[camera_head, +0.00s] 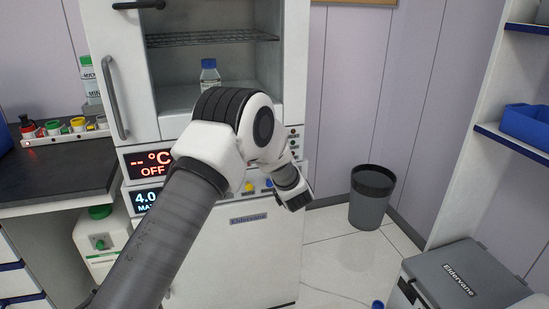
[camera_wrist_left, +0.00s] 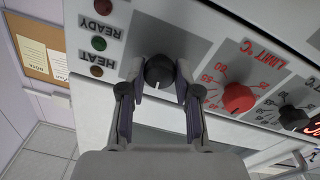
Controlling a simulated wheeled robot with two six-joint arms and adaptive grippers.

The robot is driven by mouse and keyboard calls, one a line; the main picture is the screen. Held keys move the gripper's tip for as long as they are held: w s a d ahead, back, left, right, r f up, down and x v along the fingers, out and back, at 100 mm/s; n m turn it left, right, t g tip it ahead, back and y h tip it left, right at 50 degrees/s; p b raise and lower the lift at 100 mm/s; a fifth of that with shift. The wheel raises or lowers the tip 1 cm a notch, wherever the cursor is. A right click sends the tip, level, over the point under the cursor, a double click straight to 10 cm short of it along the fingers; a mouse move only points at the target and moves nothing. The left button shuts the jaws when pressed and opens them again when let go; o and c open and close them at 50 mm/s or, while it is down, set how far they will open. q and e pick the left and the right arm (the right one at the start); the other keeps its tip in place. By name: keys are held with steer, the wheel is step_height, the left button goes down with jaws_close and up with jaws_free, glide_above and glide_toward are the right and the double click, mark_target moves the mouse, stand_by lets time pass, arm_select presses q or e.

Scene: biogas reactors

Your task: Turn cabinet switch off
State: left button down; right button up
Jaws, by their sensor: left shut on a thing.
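The white cabinet (camera_head: 245,260) stands in the middle of the head view. In the left wrist view, the panel appears upside down. My left gripper (camera_wrist_left: 159,75) is shut on a black switch knob (camera_wrist_left: 159,70), one finger at each side. The knob's white mark points toward the bottom of that picture. In the head view my left arm hides the knob and my fingers. My right gripper is not in view.
A red limit knob (camera_wrist_left: 238,98) and another black knob (camera_wrist_left: 290,117) sit beside the held knob. Green and red lamps lie on its other side. A blue-capped bottle (camera_head: 210,74) stands inside the cabinet. A grey bin (camera_head: 371,200) stands right on open floor.

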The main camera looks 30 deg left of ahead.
arm_select(q)
steer(key=shift+f+n+b, duration=0.1)
steer(key=shift+n+b, duration=1.45)
steer(key=shift+n, duration=0.75)
steer(key=c, duration=0.8)
jaws_free()
steer(key=v, duration=1.2)
steer(key=shift+w+d, duration=0.15)
